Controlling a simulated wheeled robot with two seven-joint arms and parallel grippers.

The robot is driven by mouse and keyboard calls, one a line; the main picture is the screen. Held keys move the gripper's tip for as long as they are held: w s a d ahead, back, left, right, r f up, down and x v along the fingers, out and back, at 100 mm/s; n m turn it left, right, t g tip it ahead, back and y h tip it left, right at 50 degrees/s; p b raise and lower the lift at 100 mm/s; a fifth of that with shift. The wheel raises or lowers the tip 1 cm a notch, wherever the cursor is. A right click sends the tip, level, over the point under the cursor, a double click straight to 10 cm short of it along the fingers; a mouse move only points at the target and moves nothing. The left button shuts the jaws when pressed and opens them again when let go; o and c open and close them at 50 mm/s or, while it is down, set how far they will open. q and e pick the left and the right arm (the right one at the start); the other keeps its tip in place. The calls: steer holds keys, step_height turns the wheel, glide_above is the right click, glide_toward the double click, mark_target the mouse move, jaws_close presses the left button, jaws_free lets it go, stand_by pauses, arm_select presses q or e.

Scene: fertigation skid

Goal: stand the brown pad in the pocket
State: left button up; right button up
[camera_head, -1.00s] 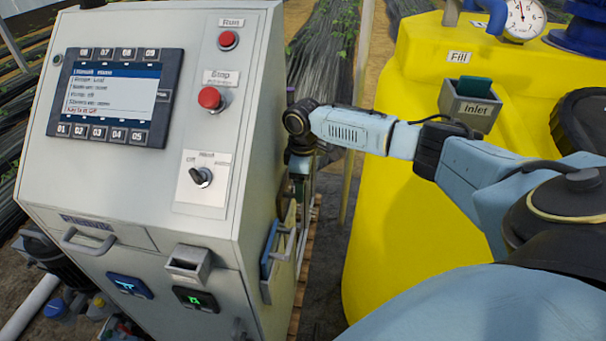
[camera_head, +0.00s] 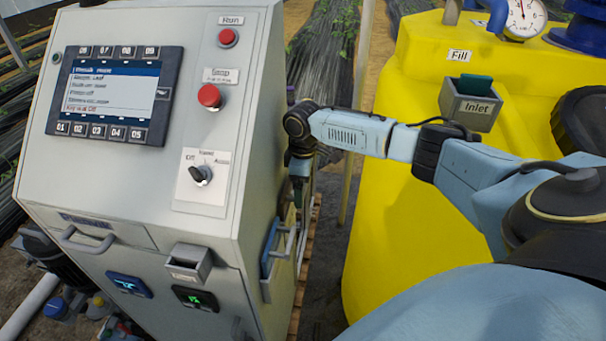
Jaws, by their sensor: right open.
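I see no brown pad in this view. A small grey open-topped pocket (camera_head: 189,263) sticks out from the lower front of the cabinet; it looks empty, and its label is too blurred to read. Another grey pocket, marked Inlet (camera_head: 473,108), is on the yellow tank and has a dark green pad (camera_head: 476,85) standing in it. My right gripper (camera_head: 299,196) points down beside the cabinet's right side, small and partly lost against the clutter. It is open, and I cannot make out anything held in it. My left gripper is out of view.
The grey cabinet (camera_head: 120,190) carries a screen (camera_head: 112,95), red buttons, a selector knob (camera_head: 201,175) and a drawer handle (camera_head: 87,240). A side rack holds a blue flat item (camera_head: 269,250) close below my right gripper. The yellow tank (camera_head: 390,230) stands at right.

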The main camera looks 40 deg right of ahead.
steer(key=shift+r, duration=0.1)
step_height(320, 180, up, 13)
stand_by(0.5)
stand_by(0.5)
